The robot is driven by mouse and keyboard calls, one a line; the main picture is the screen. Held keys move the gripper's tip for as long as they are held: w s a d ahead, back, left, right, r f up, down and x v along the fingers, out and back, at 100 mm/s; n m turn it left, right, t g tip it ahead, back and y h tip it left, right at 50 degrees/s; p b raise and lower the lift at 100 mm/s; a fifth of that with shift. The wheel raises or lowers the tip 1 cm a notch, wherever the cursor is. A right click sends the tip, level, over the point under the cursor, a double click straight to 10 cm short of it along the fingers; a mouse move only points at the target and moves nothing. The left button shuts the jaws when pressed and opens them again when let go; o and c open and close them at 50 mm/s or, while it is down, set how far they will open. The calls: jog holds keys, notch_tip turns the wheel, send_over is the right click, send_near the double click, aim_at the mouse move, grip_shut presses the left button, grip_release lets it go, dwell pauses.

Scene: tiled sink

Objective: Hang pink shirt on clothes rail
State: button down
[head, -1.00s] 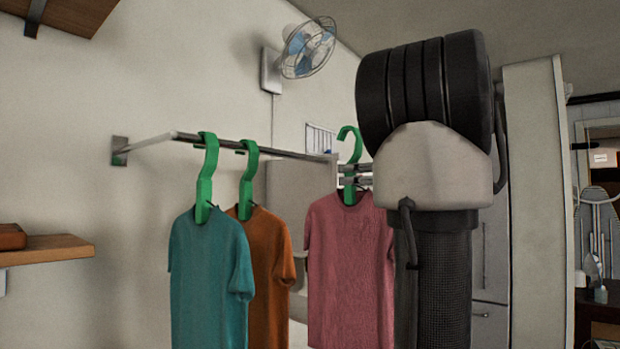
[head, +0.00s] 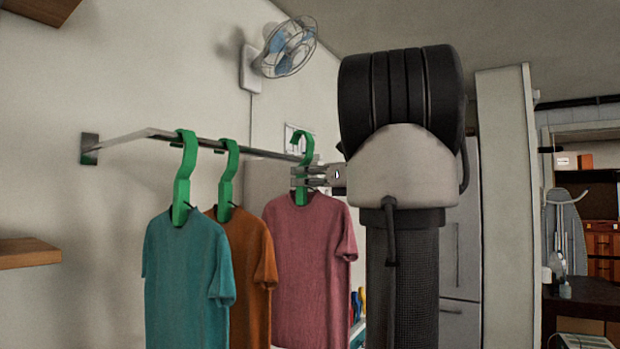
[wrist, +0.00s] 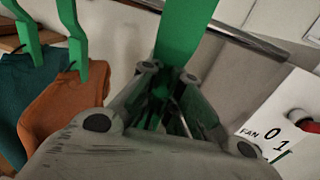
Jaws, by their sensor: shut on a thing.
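The pink shirt (head: 312,270) hangs upright from a green hanger (head: 303,146). My gripper (head: 308,176) is shut on this hanger below its hook, from the right side. The hanger's green stem also fills the upper middle of the wrist view (wrist: 184,32), between my fingers. The metal clothes rail (head: 255,152) runs from a wall bracket at left toward the hanger. The hook overlaps the rail's right end in the head view; I cannot tell whether it is over the rail or in front of it. In the wrist view the rail (wrist: 247,38) passes behind the stem.
A teal shirt (head: 187,270) and an orange shirt (head: 250,262) hang on green hangers on the rail, left of the pink shirt. A fan (head: 286,46) is on the wall above. A wooden shelf (head: 25,252) is at left.

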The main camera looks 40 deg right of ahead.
send_over(272, 202)
jog(key=shift+w+d, duration=0.15)
jog(key=shift+w, duration=0.15)
jog(key=shift+w+f, duration=0.15)
jog(key=shift+f, duration=1.35)
jog(key=c, duration=1.5)
grip_release()
jog(key=shift+c, duration=0.2)
